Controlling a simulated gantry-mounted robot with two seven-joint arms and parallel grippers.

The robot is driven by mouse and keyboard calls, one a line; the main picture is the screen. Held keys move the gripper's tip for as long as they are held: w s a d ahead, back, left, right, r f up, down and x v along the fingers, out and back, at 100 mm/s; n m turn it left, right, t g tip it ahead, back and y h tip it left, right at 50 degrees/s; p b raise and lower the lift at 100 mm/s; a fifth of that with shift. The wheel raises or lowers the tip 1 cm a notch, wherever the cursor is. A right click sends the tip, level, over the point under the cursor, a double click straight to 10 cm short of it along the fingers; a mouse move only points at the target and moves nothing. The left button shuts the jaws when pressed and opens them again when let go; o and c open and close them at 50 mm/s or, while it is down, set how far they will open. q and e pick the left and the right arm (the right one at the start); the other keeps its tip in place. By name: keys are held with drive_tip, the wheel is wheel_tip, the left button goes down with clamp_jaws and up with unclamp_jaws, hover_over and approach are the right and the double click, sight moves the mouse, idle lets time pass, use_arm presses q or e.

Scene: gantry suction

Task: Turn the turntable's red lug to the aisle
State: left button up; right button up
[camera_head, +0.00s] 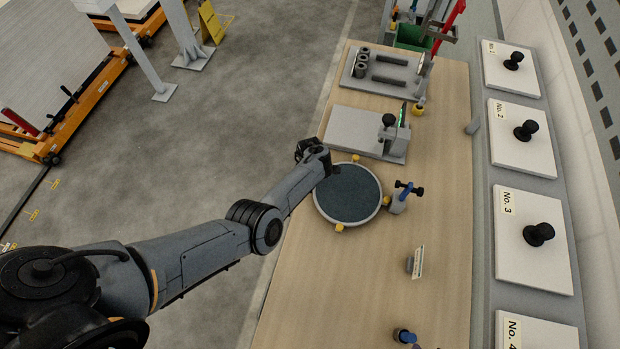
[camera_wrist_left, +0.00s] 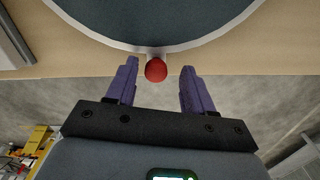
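The turntable (camera_head: 348,194) is a round dark disc with a pale rim on the wooden bench. Yellow lugs stick out from its rim, one at the near edge (camera_head: 339,228) and one at the far edge (camera_head: 355,158). The red lug (camera_wrist_left: 156,70) shows in the left wrist view at the rim, between and slightly beyond the tips of my left gripper (camera_wrist_left: 159,72). That gripper is open, with a gap on both sides of the lug. In the head view my left arm hides the red lug and the fingers. My right gripper is not in view.
A blue-handled clamp (camera_head: 400,197) stands close to the turntable's right side. A grey fixture block (camera_head: 362,133) sits beyond it, and a small sign (camera_head: 417,262) stands nearer on the right. The bench (camera_head: 325,290) in front of the turntable is clear.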

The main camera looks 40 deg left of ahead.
use_arm(q)
wheel_tip(320, 180, up, 11)
drive_tip(key=p, duration=0.3)
drive_tip(key=shift+p, duration=0.35)
drive_tip(key=shift+f, duration=0.1)
idle(0.3)
